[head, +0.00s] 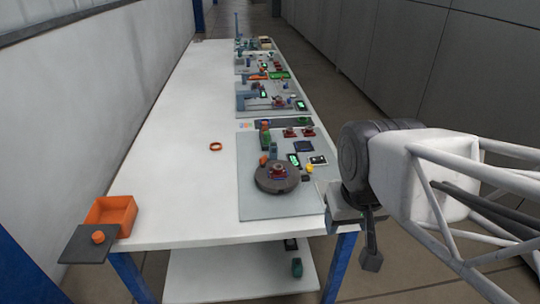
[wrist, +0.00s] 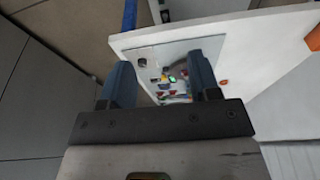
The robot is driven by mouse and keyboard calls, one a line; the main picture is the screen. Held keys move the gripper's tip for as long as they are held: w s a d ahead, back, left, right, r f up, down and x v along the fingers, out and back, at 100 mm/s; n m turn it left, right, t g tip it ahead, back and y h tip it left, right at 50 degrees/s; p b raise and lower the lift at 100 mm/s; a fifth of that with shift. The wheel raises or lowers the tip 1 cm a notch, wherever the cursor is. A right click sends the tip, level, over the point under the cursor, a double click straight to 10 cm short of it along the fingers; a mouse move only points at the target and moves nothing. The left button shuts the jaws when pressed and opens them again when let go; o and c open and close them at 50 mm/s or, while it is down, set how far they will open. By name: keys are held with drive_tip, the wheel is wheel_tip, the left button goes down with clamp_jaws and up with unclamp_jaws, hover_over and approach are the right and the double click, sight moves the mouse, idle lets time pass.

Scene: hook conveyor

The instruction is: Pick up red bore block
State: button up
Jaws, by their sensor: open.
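Several small red pieces show on the near grey board (head: 262,204) in the head view. One red piece (head: 276,173) sits on a dark round disc (head: 277,185), and two more red pieces (head: 289,132) (head: 308,131) stand farther back. I cannot tell which is the red bore block. In the wrist view the red pieces are tiny and far off, between the fingers. My gripper (wrist: 159,66) is open and empty, its two blue-grey fingers apart. In the head view it hangs past the table's right edge, clear of the board and touching nothing.
The white table (head: 170,140) carries more boards with parts toward the back. An orange bin (head: 110,215) and a dark plate (head: 88,245) with an orange piece are at the near left. An orange ring (head: 216,146) lies mid-table. The table's left side is mostly clear.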

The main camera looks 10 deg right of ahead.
drive_tip(key=shift+c, duration=0.2)
idle(0.3)
drive_tip(key=n+g, duration=0.3)
drive_tip(key=n, duration=0.9)
hover_over(278, 170)
drive_tip(key=w, duration=0.3)
wheel_tip(278, 170, down, 16)
drive_tip(key=shift+s, duration=0.2)
drive_tip(key=shift+f, duration=0.1)
drive_tip(key=shift+f, duration=1.2)
